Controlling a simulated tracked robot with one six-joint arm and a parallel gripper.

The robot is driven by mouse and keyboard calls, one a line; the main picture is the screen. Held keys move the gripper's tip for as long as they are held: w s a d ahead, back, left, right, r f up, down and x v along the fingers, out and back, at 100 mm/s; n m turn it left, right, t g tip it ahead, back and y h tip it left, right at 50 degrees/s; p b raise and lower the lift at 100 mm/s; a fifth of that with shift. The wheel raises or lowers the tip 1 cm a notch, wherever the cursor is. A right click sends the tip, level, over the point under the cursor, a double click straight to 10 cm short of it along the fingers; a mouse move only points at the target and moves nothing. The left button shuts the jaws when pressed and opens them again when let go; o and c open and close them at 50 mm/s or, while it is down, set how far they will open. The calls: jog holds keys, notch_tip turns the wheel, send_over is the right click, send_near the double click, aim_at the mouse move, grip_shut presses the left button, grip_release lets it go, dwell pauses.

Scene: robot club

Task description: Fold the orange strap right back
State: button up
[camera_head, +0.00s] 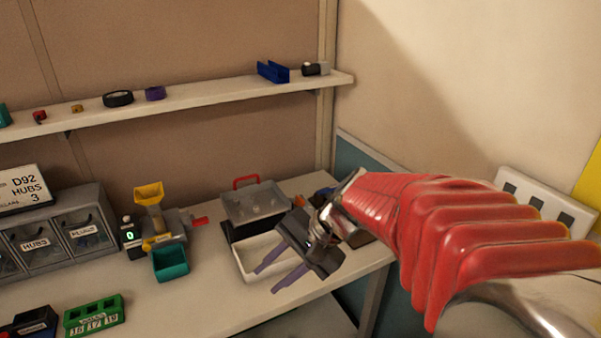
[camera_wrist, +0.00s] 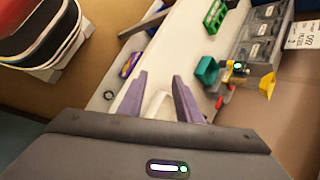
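I cannot make out an orange strap for certain. A small orange piece (camera_head: 299,201) shows at the back right of the bench, beside a blue object (camera_head: 324,193) and partly behind my gripper; its form is too small to tell. My gripper (camera_head: 265,280) is open and empty, with its two purple fingers spread above the front of a white tray (camera_head: 247,271). In the wrist view my gripper (camera_wrist: 158,75) also shows open fingers, with part of the white tray (camera_wrist: 157,104) between them.
A grey box with a red handle (camera_head: 246,182) stands behind the tray. To the left are a yellow hopper device (camera_head: 150,195), a teal bin (camera_head: 171,262), a drawer cabinet (camera_head: 60,240) and a green numbered block (camera_head: 94,315). A shelf (camera_head: 200,97) runs above.

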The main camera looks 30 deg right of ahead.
jog(key=w+d+f+m+t+y, duration=0.15)
jog(key=w+d+m+t, duration=0.35)
jog(key=d, duration=0.5)
jog(key=w+d+f+m+t, duration=0.2)
jog(key=w+d+m+t, duration=0.1)
jog(key=w+d+m, duration=0.6)
jog(key=s+d+f+m+t+h, duration=0.1)
jog(key=d+f+m+t+h, duration=0.1)
jog(key=d, duration=0.6)
jog(key=s+d+f+m+t+h, duration=0.2)
jog(key=d+m, duration=0.3)
jog(key=d, duration=0.4)
jog(key=s+d+f+m+t+h, duration=0.2)
jog(key=d+f+m+h, duration=0.1)
jog(key=d, duration=0.5)
jog(key=shift+s+d+m+h, duration=0.1)
jog(key=shift+d+m+h, duration=0.2)
jog(key=shift+h, duration=0.05)
jog(key=w, duration=1.4)
jog(key=shift+a, duration=0.25)
jog(key=shift+c, duration=0.4)
